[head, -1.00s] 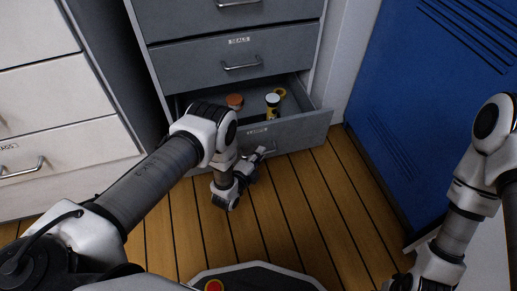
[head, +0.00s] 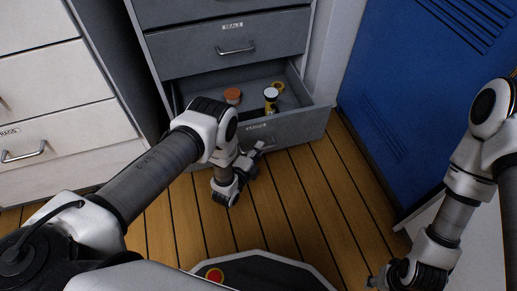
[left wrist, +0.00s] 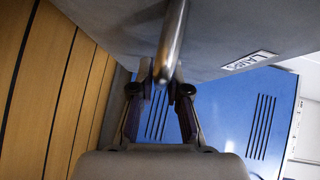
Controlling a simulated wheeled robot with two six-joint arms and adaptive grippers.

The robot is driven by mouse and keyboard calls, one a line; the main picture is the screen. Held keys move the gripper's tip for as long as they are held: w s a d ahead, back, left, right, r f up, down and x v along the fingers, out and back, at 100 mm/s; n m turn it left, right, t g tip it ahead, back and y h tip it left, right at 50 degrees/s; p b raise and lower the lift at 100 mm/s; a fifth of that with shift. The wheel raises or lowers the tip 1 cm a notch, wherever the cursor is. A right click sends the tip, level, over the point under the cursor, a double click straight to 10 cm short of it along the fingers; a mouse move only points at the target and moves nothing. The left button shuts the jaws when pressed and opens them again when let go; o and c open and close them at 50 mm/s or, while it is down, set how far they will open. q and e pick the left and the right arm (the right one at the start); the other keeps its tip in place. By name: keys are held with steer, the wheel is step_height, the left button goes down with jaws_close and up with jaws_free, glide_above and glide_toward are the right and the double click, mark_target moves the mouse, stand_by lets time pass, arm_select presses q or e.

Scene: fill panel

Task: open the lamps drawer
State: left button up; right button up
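The lamps drawer (head: 297,131) is the bottom drawer of the grey cabinet and stands partly open. Its label, reading LAMPS, shows in the left wrist view (left wrist: 249,62). My left gripper (head: 255,152) is low at the drawer front. In the left wrist view my left gripper (left wrist: 162,78) has its fingers on both sides of the bar handle (left wrist: 173,35), close against it. In the head view the handle is mostly hidden by my left gripper. My right gripper (head: 378,283) is at the bottom edge, partly cut off, away from the drawer.
Inside the drawer are an orange-lidded jar (head: 233,96), a white-topped yellow-and-black container (head: 270,100) and a yellow ring-like item (head: 278,87). The seals drawer (head: 228,47) above is shut. A blue locker (head: 420,110) stands right, white drawers (head: 55,115) left. Wooden floor (head: 300,200) in front is clear.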

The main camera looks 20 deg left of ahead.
arm_select(q)
steer(key=shift+o, duration=0.8)
steer(key=v, duration=1.2)
steer(key=shift+f, duration=0.1)
